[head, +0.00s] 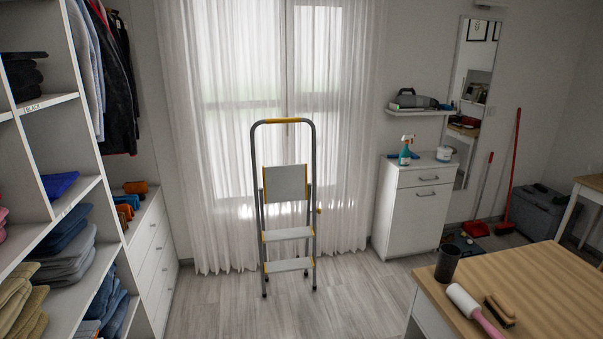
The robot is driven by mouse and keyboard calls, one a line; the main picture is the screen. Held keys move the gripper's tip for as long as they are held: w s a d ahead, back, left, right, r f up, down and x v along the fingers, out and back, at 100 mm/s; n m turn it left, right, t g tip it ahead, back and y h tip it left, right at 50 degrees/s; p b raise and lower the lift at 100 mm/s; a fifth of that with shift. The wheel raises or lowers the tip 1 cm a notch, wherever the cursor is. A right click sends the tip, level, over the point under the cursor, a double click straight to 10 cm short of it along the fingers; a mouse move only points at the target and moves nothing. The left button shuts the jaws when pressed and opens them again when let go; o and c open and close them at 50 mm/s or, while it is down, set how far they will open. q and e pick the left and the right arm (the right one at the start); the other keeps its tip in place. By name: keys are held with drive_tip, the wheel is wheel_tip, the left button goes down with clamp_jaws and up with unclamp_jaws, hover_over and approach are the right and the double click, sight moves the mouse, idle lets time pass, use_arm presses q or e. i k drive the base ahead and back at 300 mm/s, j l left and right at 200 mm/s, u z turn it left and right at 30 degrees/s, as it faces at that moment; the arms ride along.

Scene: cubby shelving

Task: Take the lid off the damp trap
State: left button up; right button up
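A small white tub (445,154) stands on top of the white cabinet (418,205), at its right side. It may be the damp trap, but it is too small to tell for sure, and I cannot make out its lid. Neither of my grippers shows in the head view.
A spray bottle (406,150) stands left of the tub, below a wall shelf (420,112). A stepladder (288,235) stands before the curtained window. A wooden table (540,290) with a dark cup (447,263) and lint roller (470,306) is front right. Clothes shelving (55,108) lines the left.

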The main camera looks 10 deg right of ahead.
sight(446, 149)
drive_tip(key=i, duration=1.7)
drive_tip(key=i+z, duration=0.7)
drive_tip(key=i, duration=0.15)
drive_tip(key=i+j+z, duration=0.15)
drive_tip(key=i+z, duration=0.25)
drive_tip(key=i+l+z, duration=0.15)
drive_tip(key=i+z, duration=0.3)
drive_tip(key=i, duration=0.25)
drive_tip(key=i+j+z, duration=0.1)
drive_tip(key=i+z, duration=0.4)
drive_tip(key=i, duration=0.15)
drive_tip(key=i+l+u, duration=0.1)
drive_tip(key=i, duration=0.4)
drive_tip(key=i+l+u, duration=0.1)
drive_tip(key=i+l, duration=0.15)
drive_tip(key=i, duration=0.25)
drive_tip(key=i+l+u, duration=0.1)
drive_tip(key=i, duration=0.35)
drive_tip(key=i+l+u, duration=0.4)
drive_tip(key=l, duration=0.3)
drive_tip(key=i+l+u, duration=0.15)
drive_tip(key=l, duration=0.25)
drive_tip(key=i, duration=0.1)
